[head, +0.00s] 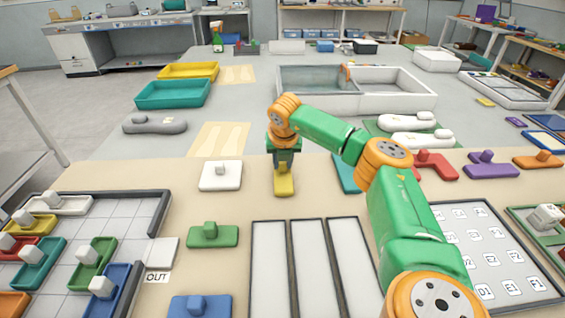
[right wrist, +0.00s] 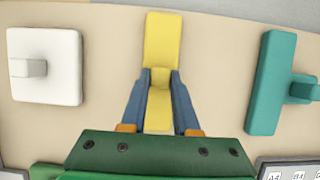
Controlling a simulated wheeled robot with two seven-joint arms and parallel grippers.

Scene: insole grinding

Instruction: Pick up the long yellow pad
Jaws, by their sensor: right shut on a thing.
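The long yellow pad (head: 284,184) lies on the beige table between a white pad and a teal pad. My right gripper (head: 285,164) is above it, pointing down, and hides its far part in the head view. In the right wrist view the yellow pad (right wrist: 162,45) runs lengthwise between the two blue fingers. My right gripper (right wrist: 160,85) is shut on the raised knob in its middle. I cannot tell whether the pad has left the table. My left gripper is not in view.
A white pad (head: 220,175) is left of the yellow pad, and a teal pad (right wrist: 268,85) is on its right. Green (head: 213,237) and blue (head: 200,307) pads lie nearer. Three pale strip trays (head: 270,270) are in front. A grid tray (head: 140,205) stands left, a labelled tray (head: 490,235) right.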

